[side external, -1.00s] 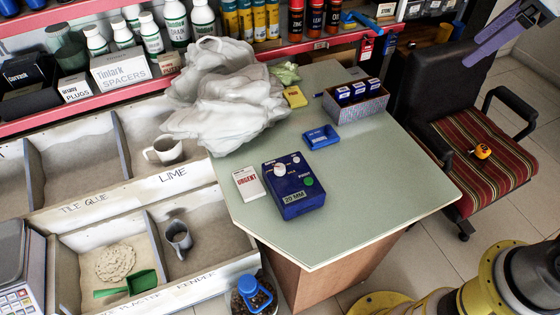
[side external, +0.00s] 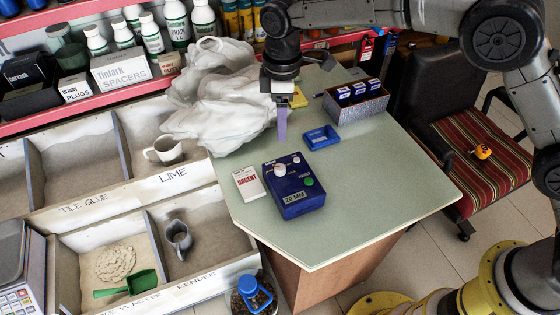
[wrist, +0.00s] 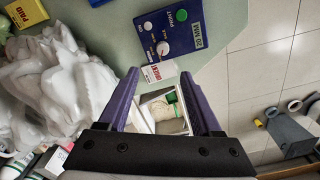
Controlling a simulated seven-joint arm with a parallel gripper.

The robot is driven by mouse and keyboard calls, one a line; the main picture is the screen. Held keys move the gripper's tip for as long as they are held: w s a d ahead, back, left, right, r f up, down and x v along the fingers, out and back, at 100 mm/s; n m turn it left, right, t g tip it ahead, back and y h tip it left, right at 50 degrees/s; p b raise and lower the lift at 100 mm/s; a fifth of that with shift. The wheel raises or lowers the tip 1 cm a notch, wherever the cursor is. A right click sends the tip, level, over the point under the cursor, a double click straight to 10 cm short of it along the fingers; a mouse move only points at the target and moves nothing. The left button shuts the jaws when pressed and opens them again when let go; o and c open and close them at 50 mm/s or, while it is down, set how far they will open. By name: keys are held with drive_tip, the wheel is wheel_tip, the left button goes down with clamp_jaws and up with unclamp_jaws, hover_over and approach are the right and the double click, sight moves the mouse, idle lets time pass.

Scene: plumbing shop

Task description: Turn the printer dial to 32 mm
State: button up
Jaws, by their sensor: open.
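The printer (side external: 296,190) is a blue box on the pale green tabletop, with a label on its front reading 20 MM. Its white dial (side external: 280,170) is on the upper left of the top face, with a green button (side external: 309,182) to the right. My gripper (side external: 282,138) points down above the table, behind and above the dial, apart from it. In the wrist view, the purple fingers (wrist: 160,84) are spread with nothing between them, and the printer (wrist: 194,22) with its dial (wrist: 163,48) shows beyond the fingertips.
A white URGENT box (side external: 249,183) stands just left of the printer. A blue tray (side external: 321,136) and a stamp box (side external: 357,100) lie behind to the right. A crumpled white bag (side external: 215,105) is at the back left. The tabletop's right front is clear.

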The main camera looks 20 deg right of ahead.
sight(280, 167)
drive_tip(key=f, duration=1.4)
drive_tip(key=shift+s+a+f, duration=0.1)
drive_tip(key=shift+s+a, duration=0.1)
drive_tip(key=shift+a, duration=0.05)
drive_tip(key=shift+c, duration=0.2)
clamp_jaws()
